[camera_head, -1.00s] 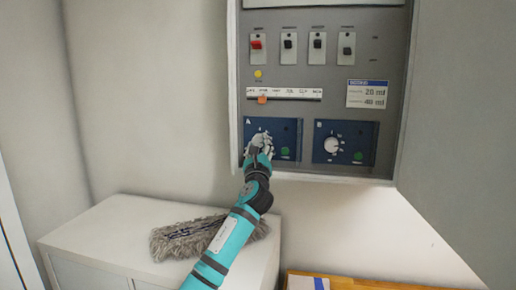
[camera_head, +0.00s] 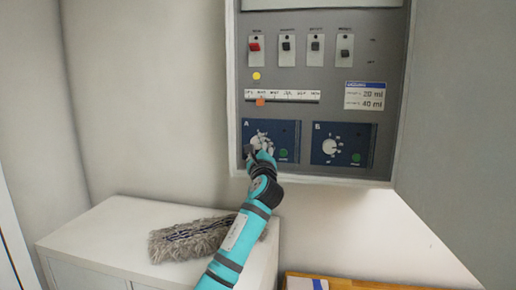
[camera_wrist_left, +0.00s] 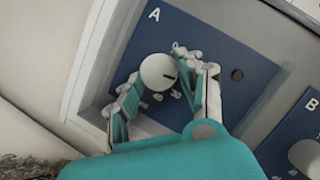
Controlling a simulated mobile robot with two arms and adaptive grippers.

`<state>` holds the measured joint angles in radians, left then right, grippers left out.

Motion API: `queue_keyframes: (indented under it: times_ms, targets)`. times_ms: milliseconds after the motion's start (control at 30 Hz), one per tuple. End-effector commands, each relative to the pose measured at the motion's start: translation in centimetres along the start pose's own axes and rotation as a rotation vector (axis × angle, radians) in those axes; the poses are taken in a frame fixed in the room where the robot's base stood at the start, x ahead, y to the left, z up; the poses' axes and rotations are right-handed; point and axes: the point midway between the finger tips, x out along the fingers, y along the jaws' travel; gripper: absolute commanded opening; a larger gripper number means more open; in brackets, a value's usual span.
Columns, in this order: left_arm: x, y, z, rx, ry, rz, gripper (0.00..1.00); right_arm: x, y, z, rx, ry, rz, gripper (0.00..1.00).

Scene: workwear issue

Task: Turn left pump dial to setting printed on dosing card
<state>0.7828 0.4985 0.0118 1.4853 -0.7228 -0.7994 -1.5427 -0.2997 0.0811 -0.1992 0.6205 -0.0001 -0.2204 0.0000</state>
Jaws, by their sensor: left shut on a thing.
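The left pump dial (camera_wrist_left: 158,72) is a round white knob with a dark pointer mark on blue panel A (camera_wrist_left: 215,60). My left gripper (camera_wrist_left: 166,85) is shut on it, one finger on each side. In the head view the gripper (camera_head: 261,143) covers much of dial A and part of its scale. The white dosing card (camera_head: 365,95) with a blue header is at the right of the cabinet, reading 20 ml above 40 ml; its smaller words are too blurred to read. My right gripper is not in view.
The second dial (camera_head: 331,147) is on panel B, to the right. Several switches (camera_head: 287,45), one red, and an orange slider (camera_head: 260,102) sit above. The open cabinet door (camera_head: 450,130) stands at the right. A grey mop head (camera_head: 190,238) lies on the white cupboard (camera_head: 110,225) below.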

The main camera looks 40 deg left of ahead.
Motion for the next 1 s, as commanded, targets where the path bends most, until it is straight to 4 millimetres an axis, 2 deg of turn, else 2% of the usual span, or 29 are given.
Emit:
queue_keyframes:
  times_ms: [167,200,333,600,733,867,1000]
  targets:
    - [0.0,0.0,0.0,0.000,0.001,-0.001,0.06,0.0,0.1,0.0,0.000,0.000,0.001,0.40]
    - [0.0,0.0,0.0,0.000,0.001,-0.001,0.43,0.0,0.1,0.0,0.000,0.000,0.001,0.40]
    - [0.0,0.0,0.0,0.000,0.000,-0.001,0.60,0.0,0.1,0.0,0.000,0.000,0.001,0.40]
    - [-0.1,0.0,0.0,0.001,0.000,-0.001,0.61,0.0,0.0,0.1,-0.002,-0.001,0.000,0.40]
    - [-0.8,0.0,-0.1,0.001,0.000,-0.002,0.61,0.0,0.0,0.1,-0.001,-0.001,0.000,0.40]
    - [-2.9,0.0,-0.1,0.001,0.001,-0.003,0.61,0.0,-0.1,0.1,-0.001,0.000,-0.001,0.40]
    - [-6.0,0.0,-0.1,0.001,0.002,-0.003,0.61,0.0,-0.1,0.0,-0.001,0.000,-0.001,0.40]
